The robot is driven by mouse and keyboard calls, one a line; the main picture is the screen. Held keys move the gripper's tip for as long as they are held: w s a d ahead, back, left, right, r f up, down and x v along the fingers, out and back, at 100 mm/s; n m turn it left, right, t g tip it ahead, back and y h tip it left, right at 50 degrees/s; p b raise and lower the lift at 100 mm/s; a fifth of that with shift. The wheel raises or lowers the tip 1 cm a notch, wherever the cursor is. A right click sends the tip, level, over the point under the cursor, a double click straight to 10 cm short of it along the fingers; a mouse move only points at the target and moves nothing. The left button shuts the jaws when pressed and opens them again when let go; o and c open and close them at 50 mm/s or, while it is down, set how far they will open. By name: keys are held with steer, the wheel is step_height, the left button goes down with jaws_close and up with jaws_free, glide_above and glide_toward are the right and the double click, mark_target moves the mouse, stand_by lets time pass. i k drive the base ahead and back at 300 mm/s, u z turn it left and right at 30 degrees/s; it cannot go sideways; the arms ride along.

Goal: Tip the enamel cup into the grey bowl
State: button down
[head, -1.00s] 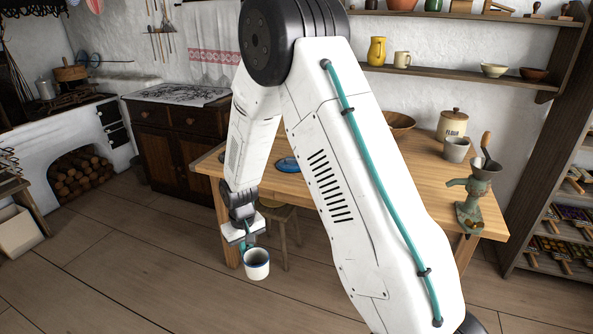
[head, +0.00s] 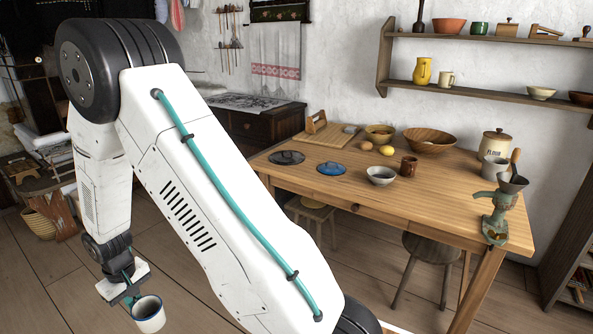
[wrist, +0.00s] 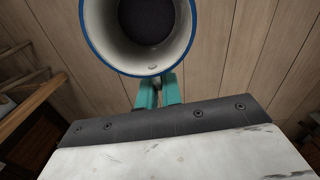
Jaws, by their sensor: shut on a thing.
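The enamel cup (head: 148,314), white with a blue rim, hangs in my gripper (head: 131,293) at the lower left of the head view, over the floor and left of the table. In the wrist view my gripper's teal fingers (wrist: 158,94) are shut on the side of the cup (wrist: 176,62). The cup's mouth faces the wrist camera and its inside holds something dark. A bowl (head: 381,175), greyish with a pale inside, stands on the wooden table (head: 440,196), apart from the cup. It looks like the grey bowl.
Around the bowl are a brown mug (head: 409,166), a blue plate (head: 331,169), a dark plate (head: 287,158), a wooden bowl (head: 431,141) and a yellowish bowl (head: 380,133). A grinder (head: 498,214) stands at the right corner. Stools (head: 431,249) are under the table.

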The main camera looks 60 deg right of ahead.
mark_target(381, 176)
steer(key=i, duration=1.85)
steer(key=z, duration=3.95)
